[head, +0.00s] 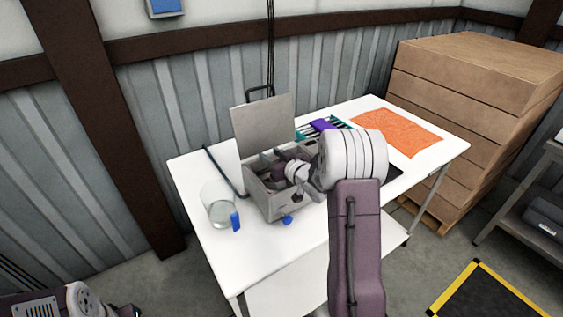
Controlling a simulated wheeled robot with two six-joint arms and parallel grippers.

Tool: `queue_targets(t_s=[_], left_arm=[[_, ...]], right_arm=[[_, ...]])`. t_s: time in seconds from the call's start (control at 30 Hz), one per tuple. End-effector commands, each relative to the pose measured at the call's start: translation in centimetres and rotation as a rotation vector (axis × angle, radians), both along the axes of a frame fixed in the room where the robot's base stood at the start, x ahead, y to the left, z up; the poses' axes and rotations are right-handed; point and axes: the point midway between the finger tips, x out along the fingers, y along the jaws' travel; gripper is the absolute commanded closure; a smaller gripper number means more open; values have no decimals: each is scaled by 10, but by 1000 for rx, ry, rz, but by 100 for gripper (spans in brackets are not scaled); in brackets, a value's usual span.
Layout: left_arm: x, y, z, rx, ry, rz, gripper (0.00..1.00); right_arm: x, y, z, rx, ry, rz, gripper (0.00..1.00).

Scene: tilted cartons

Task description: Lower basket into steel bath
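A grey open-topped box (284,207), which looks like the steel bath, stands on the white table with dividers or walls showing inside. A flat grey panel (262,126) stands upright at its back, with a black handle (259,91) above it. I cannot make out a separate basket. My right gripper (282,172) is over the box's opening and reaches down into it. Its fingertips are hidden, so I cannot tell what is between them. My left arm shows at the bottom left, away from the table; its gripper (126,311) is mostly cut off.
A clear round vessel (217,207) with a blue part (236,221) stands left of the box. Another small blue piece (287,220) is at the box's front. Purple and teal items (321,125) and an orange cloth (396,132) lie behind and right. Stacked cartons (470,90) stand beyond.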

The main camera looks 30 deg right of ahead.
Motion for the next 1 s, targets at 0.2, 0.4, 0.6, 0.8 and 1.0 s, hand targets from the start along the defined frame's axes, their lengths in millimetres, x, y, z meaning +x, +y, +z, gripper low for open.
queue_targets(t_s=[0.2,0.4,0.6,0.8,1.0], left_arm=[[0,0,-12,0,0,0,64],[0,0,-24,0,0,0,64],[0,0,-26,0,0,0,64],[0,0,-25,0,0,0,64],[0,0,-25,0,0,0,64]], right_arm=[[-45,-1,-9,3,35,5,43],[-63,-5,9,5,-1,5,43],[-69,-6,17,7,-12,4,43],[-68,-6,19,7,-14,4,43],[-68,-6,19,7,-14,3,43]])
